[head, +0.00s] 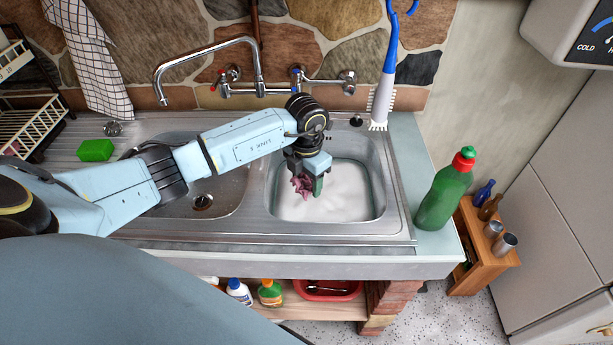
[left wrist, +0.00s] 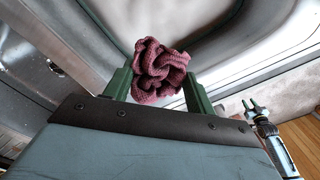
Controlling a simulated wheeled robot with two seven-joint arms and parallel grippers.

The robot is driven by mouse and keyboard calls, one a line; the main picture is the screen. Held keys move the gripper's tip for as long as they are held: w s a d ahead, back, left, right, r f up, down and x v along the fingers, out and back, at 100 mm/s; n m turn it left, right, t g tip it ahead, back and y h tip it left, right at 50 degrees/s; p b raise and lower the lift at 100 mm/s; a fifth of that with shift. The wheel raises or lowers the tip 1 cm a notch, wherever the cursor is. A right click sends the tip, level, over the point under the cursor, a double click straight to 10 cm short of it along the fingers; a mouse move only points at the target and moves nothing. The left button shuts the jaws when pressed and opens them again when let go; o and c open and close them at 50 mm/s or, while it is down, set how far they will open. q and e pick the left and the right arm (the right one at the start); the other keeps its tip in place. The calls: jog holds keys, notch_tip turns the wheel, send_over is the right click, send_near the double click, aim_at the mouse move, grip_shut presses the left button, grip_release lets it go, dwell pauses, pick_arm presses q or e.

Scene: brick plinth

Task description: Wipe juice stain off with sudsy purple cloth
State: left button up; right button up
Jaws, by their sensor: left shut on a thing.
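The purple cloth (head: 302,185) is bunched up in my left gripper (head: 315,184), over the right sink basin. In the left wrist view the crumpled cloth (left wrist: 160,70) sits between the two green fingers of the left gripper (left wrist: 158,85), which are shut on it. White suds (head: 335,195) fill much of the right basin below the gripper. I cannot tell whether the cloth touches the suds. No juice stain can be made out in either view. My right gripper is not seen clearly in the head view.
The steel sink (head: 255,238) has a left basin (head: 203,203) with a drain. A tap (head: 257,70) stands behind. A green sponge (head: 96,150) lies on the drainboard. A green bottle (head: 443,195) stands on the right ledge. A brush (head: 384,85) hangs at the back wall.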

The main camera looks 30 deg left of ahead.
pick_arm(q)
notch_tip(320, 180, down, 18)
jog(key=b, duration=1.3)
jog(key=shift+r, duration=0.1)
jog(key=shift+f+b, duration=0.35)
jog(key=shift+b, duration=0.15)
jog(key=shift+f, duration=0.25)
jog(key=shift+f+b, duration=0.2)
jog(key=shift+b, duration=0.15)
jog(key=shift+a, duration=0.15)
jog(key=shift+s+a+p, duration=0.4)
jog(key=shift+s+a, duration=0.1)
jog(key=shift+a, duration=0.2)
